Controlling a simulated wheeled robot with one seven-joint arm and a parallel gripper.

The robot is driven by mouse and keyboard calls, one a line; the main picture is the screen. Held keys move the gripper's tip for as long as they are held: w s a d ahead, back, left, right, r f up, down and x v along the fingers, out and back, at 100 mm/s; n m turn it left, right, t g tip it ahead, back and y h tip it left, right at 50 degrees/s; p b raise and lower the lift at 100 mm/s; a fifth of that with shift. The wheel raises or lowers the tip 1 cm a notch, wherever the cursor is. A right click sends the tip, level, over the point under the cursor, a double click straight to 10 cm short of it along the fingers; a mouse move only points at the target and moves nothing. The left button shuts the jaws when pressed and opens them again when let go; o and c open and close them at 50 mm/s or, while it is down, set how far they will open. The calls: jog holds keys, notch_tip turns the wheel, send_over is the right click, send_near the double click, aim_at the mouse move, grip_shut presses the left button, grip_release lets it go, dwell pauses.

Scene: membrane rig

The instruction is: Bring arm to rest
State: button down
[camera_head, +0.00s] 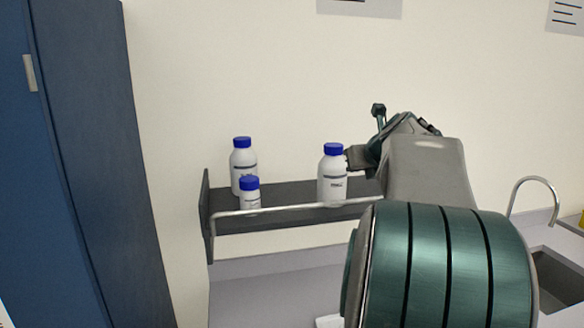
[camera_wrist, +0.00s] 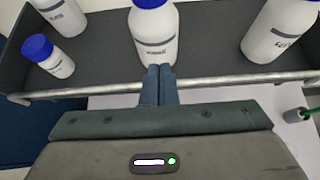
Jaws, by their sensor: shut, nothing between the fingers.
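My gripper is shut and empty. In the wrist view its two fingers (camera_wrist: 160,72) are together, pointing at a white bottle with a blue cap (camera_wrist: 155,38) on the shelf; I cannot tell whether they touch it. In the head view, part of my gripper (camera_head: 357,157) shows just right of a white bottle (camera_head: 332,177), with my arm reaching forward and covering the shelf's right end. The fingertips are largely hidden there.
A dark wall shelf (camera_head: 290,193) with a metal front rail (camera_head: 285,210) also holds a tall bottle (camera_head: 243,167) and a small bottle (camera_head: 249,194). The wrist view shows another bottle (camera_wrist: 283,30) at right. A blue cabinet (camera_head: 90,150) stands left; a sink (camera_head: 562,275) lies right.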

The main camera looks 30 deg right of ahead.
jog(key=s+a+f+n+g+y+b, duration=0.2)
jog(key=s+a+f+n, duration=0.2)
jog(key=a+f+n, duration=0.55)
jog(key=s+a+f+n+g+y+b, duration=0.2)
jog(key=s+a+f+n, duration=0.3)
jog(key=a+n, duration=0.7)
jog(key=s+a+f+n+g+b, duration=0.1)
jog(key=s+a+f+n, duration=0.4)
jog(key=n, duration=0.3)
jog(key=s+a+f+n+g+h+b, duration=0.1)
jog(key=s+a+f+n+g, duration=0.1)
jog(key=s+a+f+n, duration=0.3)
notch_tip(320, 180, down, 4)
jog(key=s+n, duration=0.2)
jog(key=n, duration=0.2)
jog(key=shift+s+a+r, duration=0.2)
jog(key=shift+s+a, duration=0.05)
